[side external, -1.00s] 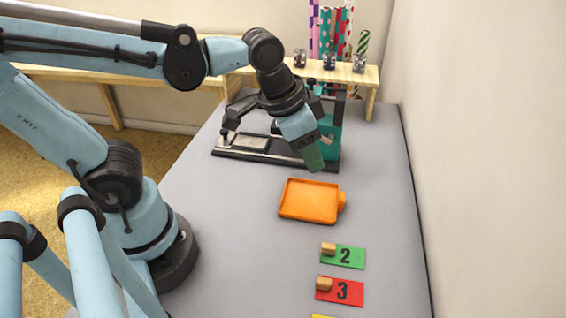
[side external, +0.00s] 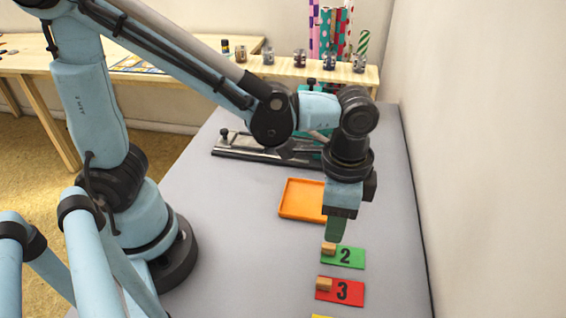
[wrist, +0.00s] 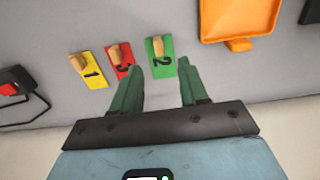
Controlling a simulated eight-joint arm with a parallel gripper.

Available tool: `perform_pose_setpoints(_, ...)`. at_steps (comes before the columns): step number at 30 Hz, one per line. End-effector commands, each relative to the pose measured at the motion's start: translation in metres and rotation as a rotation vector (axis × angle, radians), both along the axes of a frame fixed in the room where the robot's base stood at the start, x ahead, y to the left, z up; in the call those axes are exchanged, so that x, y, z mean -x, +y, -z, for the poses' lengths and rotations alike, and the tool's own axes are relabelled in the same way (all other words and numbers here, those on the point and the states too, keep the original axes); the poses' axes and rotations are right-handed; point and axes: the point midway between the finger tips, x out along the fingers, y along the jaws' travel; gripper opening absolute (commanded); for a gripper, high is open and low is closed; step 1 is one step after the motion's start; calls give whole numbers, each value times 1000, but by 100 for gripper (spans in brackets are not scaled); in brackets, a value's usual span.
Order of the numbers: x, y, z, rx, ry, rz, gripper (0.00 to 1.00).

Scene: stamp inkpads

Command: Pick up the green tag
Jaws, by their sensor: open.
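The green tag (side external: 349,258) lies flat on the grey table, marked 2, with a small wooden block handle (side external: 328,249) at its left end. It also shows in the wrist view (wrist: 166,67), just beyond and between my fingertips. My gripper (side external: 335,239) is above the green tag, apart from it, pointing down. In the wrist view my gripper (wrist: 172,70) has its two green fingers spread with nothing between them.
A red tag (side external: 345,292) marked 3 lies close in front of the green one. A yellow tag (wrist: 85,74) marked 1 lies beside the red. An orange tray (side external: 300,200) lies behind. The wall is at the right.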

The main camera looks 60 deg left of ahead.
Motion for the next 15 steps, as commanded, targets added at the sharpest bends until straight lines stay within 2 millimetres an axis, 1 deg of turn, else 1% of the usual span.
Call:
perform_pose_setpoints(3,0,0,11,1,-1,-1,44)
perform_pose_setpoints(11,0,0,21,1,-1,-1,44)
perform_pose_setpoints(15,0,-2,36,1,-1,-1,44)
